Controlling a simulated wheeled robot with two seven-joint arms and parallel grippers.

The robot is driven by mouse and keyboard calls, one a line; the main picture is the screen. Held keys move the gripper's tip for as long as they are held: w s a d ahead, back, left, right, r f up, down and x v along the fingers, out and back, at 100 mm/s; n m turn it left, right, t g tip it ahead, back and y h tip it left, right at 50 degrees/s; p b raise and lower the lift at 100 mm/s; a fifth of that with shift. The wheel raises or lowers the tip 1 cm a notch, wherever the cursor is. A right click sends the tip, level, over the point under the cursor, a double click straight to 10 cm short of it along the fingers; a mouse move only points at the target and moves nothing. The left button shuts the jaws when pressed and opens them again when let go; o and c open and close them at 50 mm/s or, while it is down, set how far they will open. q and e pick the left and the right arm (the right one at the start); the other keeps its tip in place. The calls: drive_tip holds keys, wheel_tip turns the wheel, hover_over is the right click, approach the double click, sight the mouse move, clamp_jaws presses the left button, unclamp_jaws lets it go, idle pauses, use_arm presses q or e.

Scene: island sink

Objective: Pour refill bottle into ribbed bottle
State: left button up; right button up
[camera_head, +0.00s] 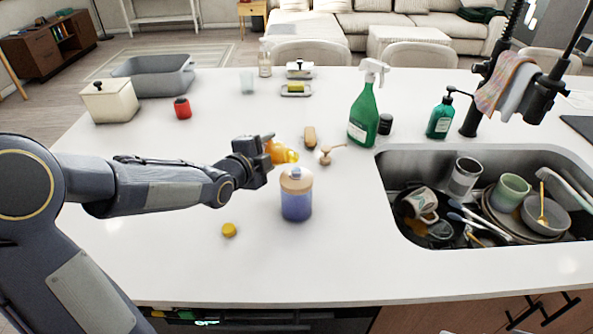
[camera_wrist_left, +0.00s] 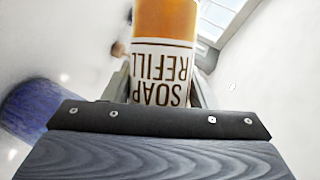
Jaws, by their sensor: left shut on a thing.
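The refill bottle (camera_head: 281,152) is orange; its white "SOAP REFILL" label (camera_wrist_left: 163,72) shows in the left wrist view. My left gripper (camera_head: 266,148) is shut on it and holds it tilted, roughly on its side, above the counter. Its narrow end points right, above and just behind the ribbed bottle. The ribbed bottle (camera_head: 296,202) stands upright on the counter, blue below with a tan upper part and a pale top. It also shows as a blurred blue shape in the left wrist view (camera_wrist_left: 32,108). I cannot tell whether liquid is flowing. My right gripper is not in view.
A yellow cap (camera_head: 229,230) lies on the counter, front left. A wooden brush (camera_head: 326,153), green spray bottle (camera_head: 364,112) and dark green pump bottle (camera_head: 440,119) stand behind. The sink (camera_head: 391,173) at right holds dishes.

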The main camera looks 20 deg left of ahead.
use_arm(q)
drive_tip(key=shift+r, duration=0.2)
drive_tip(key=shift+b, duration=0.4)
drive_tip(key=shift+r+m+t+b, duration=0.15)
drive_tip(key=shift+m+t+b, duration=0.15)
drive_tip(key=shift+b, duration=0.05)
drive_tip(key=shift+r+m+t+b, duration=0.3)
drive_tip(key=shift+r+m+b, duration=0.3)
drive_tip(key=shift+b, duration=0.75)
idle(2.0)
